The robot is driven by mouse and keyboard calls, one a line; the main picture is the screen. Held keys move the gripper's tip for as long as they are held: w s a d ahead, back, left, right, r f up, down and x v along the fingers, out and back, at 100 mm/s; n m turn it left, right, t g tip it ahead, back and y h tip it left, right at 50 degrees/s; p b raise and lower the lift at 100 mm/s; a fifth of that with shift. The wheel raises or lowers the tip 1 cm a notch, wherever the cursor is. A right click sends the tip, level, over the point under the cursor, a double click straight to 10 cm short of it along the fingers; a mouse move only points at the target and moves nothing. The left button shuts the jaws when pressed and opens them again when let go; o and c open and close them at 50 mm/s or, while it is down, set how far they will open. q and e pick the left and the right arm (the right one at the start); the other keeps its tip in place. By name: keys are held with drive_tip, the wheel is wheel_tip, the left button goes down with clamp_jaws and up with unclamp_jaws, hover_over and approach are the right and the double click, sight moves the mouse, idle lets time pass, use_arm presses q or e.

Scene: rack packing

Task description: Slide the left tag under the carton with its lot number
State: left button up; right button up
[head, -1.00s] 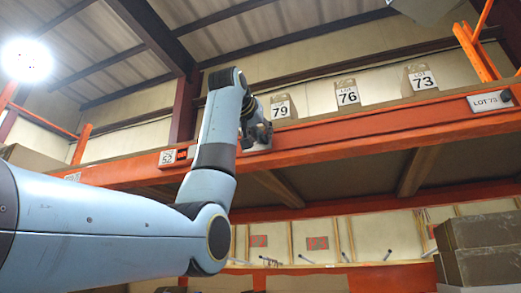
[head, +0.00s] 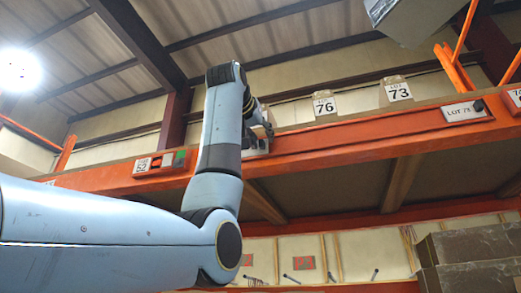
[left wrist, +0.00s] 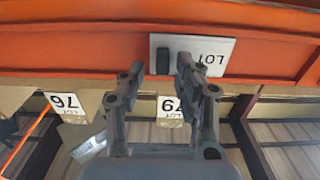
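The left tag is a white LOT plate (left wrist: 212,55) with a dark knob (left wrist: 162,60) on the orange rail; its number is hidden by a finger. In the left wrist view, which is upside down, my left gripper (left wrist: 161,68) has its fingers apart, one on each side of the knob with visible gaps. The carton label 79 (left wrist: 170,108) shows between the fingers, close to the tag along the rail. In the head view my left gripper (head: 258,138) is at the rail, hiding most of that carton and tag. My right gripper is not in view.
Cartons 76 (head: 324,105) and 73 (head: 397,92) stand on the shelf to the right. Another LOT tag (head: 464,109) with a knob sits on the orange rail (head: 370,135). A 52 tag (head: 143,165) is at the left. Grey-brown boxes (head: 470,262) stand lower right.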

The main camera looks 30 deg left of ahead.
use_arm(q)
drive_tip(key=v, duration=1.2)
drive_tip(key=shift+w+f, duration=0.1)
drive_tip(key=shift+f, duration=0.15)
